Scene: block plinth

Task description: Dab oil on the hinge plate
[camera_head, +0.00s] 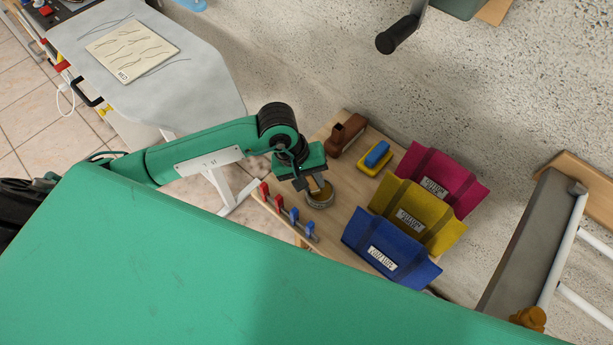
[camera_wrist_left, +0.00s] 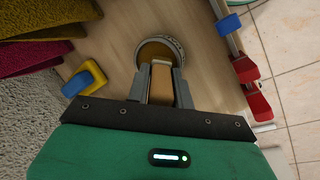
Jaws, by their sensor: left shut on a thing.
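My left gripper (camera_head: 314,184) reaches over the wooden bench top and is shut on a tan, block-like piece (camera_wrist_left: 161,82), which sits between its two grey fingers. In the left wrist view a round tin (camera_wrist_left: 160,50) with a ridged rim lies just beyond the fingertips. It also shows in the head view (camera_head: 320,197), under the gripper. The held piece overlaps the tin's near edge in the picture; I cannot tell whether they touch. I cannot make out a hinge plate in either view. My right gripper is not in view.
The bench (camera_head: 343,208) also bears a brown wooden tool (camera_head: 346,134), a yellow and blue block (camera_head: 375,159), and pink (camera_head: 441,180), yellow (camera_head: 415,213) and blue (camera_head: 388,250) fabric pouches. A rail with red and blue clamps (camera_head: 281,209) runs along the bench's left edge.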

